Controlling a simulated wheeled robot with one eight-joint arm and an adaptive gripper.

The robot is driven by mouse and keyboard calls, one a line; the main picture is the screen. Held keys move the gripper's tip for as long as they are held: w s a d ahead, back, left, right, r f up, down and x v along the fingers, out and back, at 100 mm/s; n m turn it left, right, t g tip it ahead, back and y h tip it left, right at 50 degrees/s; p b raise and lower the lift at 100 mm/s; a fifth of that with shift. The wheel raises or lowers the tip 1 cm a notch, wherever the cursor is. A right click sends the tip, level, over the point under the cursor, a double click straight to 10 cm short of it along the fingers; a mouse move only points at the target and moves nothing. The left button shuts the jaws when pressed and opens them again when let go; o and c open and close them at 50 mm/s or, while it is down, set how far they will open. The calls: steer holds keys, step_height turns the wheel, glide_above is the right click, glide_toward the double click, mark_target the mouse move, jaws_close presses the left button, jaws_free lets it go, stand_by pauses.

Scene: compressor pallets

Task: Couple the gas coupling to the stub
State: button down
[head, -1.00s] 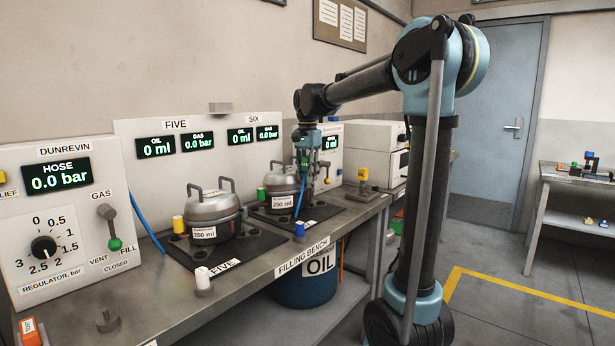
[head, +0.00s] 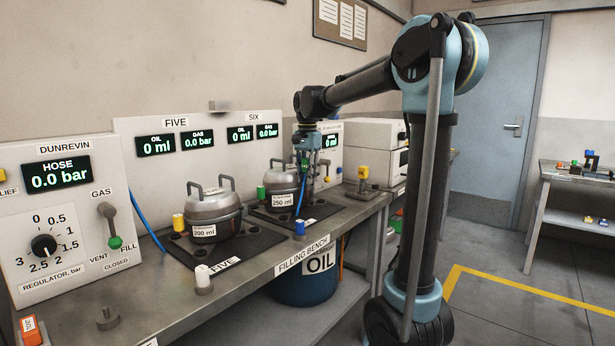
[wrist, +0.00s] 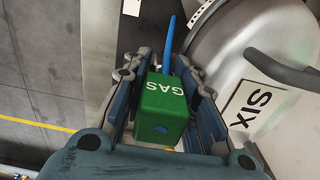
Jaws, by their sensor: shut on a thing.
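My gripper (head: 309,182) is over the pallet marked SIX at the far part of the bench. It also shows in the wrist view (wrist: 172,95), with its fingers shut on the green gas coupling (wrist: 162,108). The coupling is a green block lettered GAS, with a blue hose (wrist: 168,45) running from its far end. The compressor marked SIX (wrist: 232,45) lies close to the right of the fingers. In the head view this compressor (head: 279,181) stands just left of my gripper. I cannot make out the stub; the gripper and coupling may hide it.
Compressor FIVE (head: 214,215) stands nearer on its dark pallet. Yellow (head: 178,223), white (head: 202,274) and blue (head: 299,229) caps stand around it. A gas panel (head: 65,215) is at left. A yellow-topped fixture (head: 363,183) stands right of my gripper.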

steer(key=shift+f, duration=0.15)
steer(key=c, duration=1.2)
jaws_free()
steer(key=shift+f, duration=0.1)
step_height(320, 180, up, 12)
steer(key=shift+f, duration=0.1)
steer(key=s+d+f+n+t, duration=0.1)
steer(key=s+d+f+n, duration=0.2)
steer(key=s+d+f, duration=0.7)
steer(key=s+d+f+n+t, duration=0.1)
steer(key=s+d+f+n, duration=0.1)
steer(key=s+d+f, duration=0.85)
steer(key=s+f+n, duration=0.2)
steer(key=s+f, duration=0.9)
steer(key=f, duration=0.3)
steer(key=shift+d+f+n, duration=0.15)
steer(key=shift+d+n, duration=0.1)
steer(key=shift+n, duration=0.15)
